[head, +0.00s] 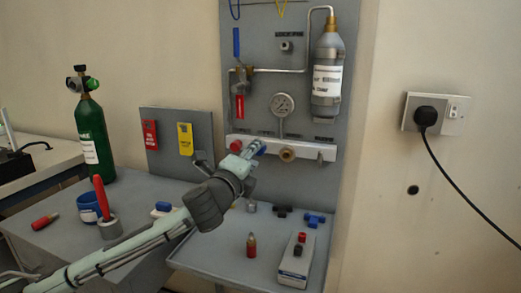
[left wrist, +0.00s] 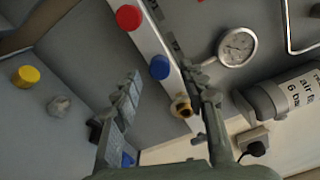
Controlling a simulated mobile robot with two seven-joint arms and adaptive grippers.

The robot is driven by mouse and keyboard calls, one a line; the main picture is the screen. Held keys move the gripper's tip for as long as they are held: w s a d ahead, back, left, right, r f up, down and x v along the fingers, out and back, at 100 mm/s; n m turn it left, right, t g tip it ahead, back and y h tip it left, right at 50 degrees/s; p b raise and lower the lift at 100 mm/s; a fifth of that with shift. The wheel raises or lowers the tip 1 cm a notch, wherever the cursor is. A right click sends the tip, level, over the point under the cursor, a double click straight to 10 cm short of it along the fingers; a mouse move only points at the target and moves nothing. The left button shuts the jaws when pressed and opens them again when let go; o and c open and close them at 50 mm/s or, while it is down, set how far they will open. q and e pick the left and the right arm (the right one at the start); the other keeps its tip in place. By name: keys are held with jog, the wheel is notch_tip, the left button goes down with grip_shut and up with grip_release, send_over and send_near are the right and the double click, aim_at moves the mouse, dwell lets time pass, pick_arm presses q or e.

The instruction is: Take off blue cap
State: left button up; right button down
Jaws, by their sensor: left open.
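The blue cap (left wrist: 160,67) sits on the pale rail in the left wrist view, between a red cap (left wrist: 128,18) and a brass fitting (left wrist: 181,107). In the head view the blue cap (head: 260,146) is partly hidden by my left gripper (head: 248,154). The left gripper is open in the left wrist view (left wrist: 170,86), with a finger on either side of the blue cap's line and the cap just beyond the tips. I cannot tell whether it touches. The gripper holds nothing. My right gripper is not in view.
The rail (head: 322,152) is on a grey panel with a gauge (head: 282,105) and a grey cylinder (head: 327,80). Below, a shelf holds a small white box (head: 297,262), a red-topped piece (head: 251,245) and a blue knob (head: 315,219). A green bottle (head: 93,140) stands left.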

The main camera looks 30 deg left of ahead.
pick_arm(q)
jog(key=m, duration=0.3)
jog(key=m, duration=0.3)
jog(key=shift+m, duration=0.4)
jog(key=shift+m, duration=0.6)
